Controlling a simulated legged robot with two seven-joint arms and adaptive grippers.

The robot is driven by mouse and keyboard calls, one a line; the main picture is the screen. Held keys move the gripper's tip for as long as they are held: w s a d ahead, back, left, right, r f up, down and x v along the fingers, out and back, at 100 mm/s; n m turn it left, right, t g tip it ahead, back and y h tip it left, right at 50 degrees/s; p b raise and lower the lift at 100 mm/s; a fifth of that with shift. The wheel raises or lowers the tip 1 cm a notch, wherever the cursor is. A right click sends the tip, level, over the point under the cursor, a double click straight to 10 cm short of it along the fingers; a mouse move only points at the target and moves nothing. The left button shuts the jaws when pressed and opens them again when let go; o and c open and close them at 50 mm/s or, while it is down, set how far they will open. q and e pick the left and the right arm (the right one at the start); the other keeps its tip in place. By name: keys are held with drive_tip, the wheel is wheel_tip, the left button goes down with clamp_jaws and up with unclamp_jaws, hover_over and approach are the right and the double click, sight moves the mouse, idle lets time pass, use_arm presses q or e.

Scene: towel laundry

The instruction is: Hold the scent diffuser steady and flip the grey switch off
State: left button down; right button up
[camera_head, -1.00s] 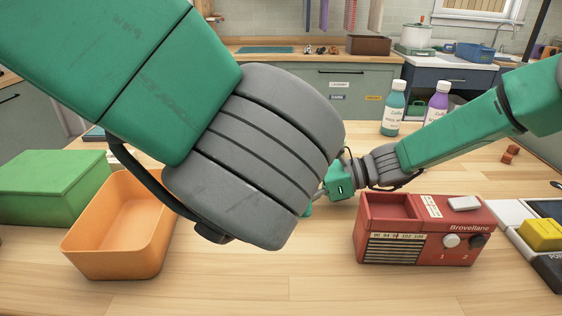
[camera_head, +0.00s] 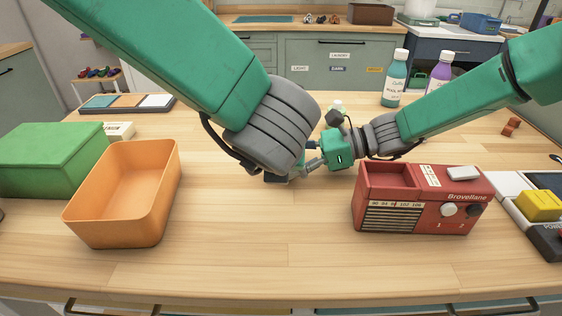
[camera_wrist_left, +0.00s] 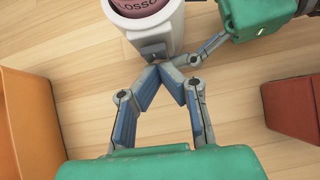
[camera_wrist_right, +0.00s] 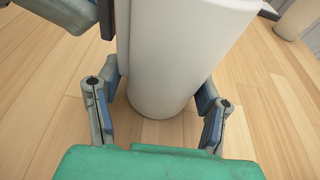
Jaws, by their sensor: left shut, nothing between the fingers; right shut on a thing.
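The scent diffuser (camera_wrist_right: 180,55) is a white cylinder standing on the wooden table in the right wrist view. My right gripper (camera_wrist_right: 160,105) has its fingers on both sides of it, shut on it. In the left wrist view the diffuser (camera_wrist_left: 168,38) has a pink label reading "LOSSO" and a grey switch (camera_wrist_left: 152,50) low on its near side. My left gripper (camera_wrist_left: 163,70) is shut and empty, its fingertips together right at the switch; whether they touch it I cannot tell. In the head view my left arm hides most of the diffuser; my right gripper (camera_head: 313,163) shows beside it.
A red radio (camera_head: 425,205) stands right of the grippers. An orange bin (camera_head: 122,195) and a green box (camera_head: 50,160) stand on the left. A teal bottle (camera_head: 395,80) and a purple bottle (camera_head: 438,80) stand behind my right arm. The front middle of the table is clear.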

use_arm(q)
drive_tip(key=shift+w, duration=0.2)
drive_tip(key=shift+r, duration=0.15)
drive_tip(key=shift+r, duration=0.65)
drive_tip(key=shift+s, duration=0.15)
drive_tip(key=v, duration=1.2)
drive_tip(key=shift+s+r, duration=0.15)
drive_tip(key=shift+s, duration=0.25)
drive_tip(key=shift+d, duration=0.1)
